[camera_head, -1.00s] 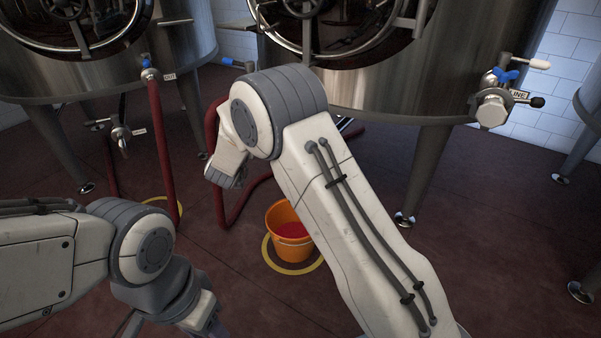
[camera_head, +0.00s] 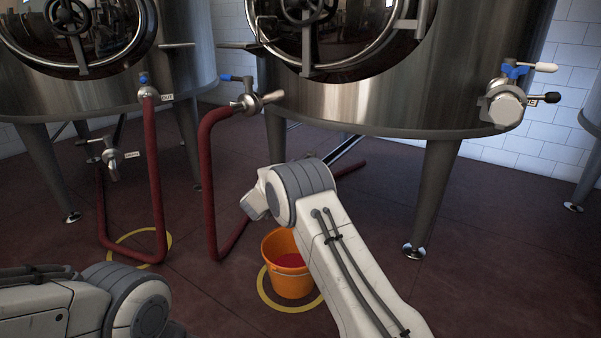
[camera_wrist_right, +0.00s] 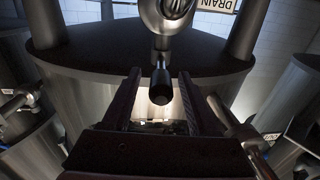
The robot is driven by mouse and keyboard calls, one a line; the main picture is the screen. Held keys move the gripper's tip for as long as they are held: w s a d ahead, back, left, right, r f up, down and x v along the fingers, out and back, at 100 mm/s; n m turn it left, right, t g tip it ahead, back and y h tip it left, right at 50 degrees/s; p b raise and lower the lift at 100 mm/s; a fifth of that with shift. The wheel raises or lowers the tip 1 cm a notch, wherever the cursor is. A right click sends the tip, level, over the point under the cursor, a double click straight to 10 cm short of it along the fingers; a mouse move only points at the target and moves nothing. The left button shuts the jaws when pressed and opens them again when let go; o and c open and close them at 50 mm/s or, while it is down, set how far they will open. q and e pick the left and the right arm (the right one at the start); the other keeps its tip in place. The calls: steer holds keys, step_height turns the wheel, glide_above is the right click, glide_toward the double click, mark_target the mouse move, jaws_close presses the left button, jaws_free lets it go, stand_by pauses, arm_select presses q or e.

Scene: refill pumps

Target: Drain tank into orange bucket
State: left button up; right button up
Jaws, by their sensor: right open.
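The orange bucket (camera_head: 281,249) stands on the floor inside a yellow ring, with red liquid in it. The middle tank (camera_head: 350,105) is above and behind it on grey legs. My right arm reaches up in front of the bucket, covering its right rim in the head view. In the right wrist view, my right gripper (camera_wrist_right: 159,100) is open. A black-tipped valve handle (camera_wrist_right: 161,88) appears between its two fingers; I cannot tell whether they touch it. My left gripper is out of view.
A red hose (camera_head: 206,170) runs from a valve (camera_head: 247,102) down to the floor left of the bucket. Another red hose (camera_head: 155,170) hangs from the left tank (camera_head: 105,90). A further valve (camera_head: 505,100) is at the right.

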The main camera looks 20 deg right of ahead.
steer(key=shift+x, duration=0.9)
jaws_close()
stand_by(0.9)
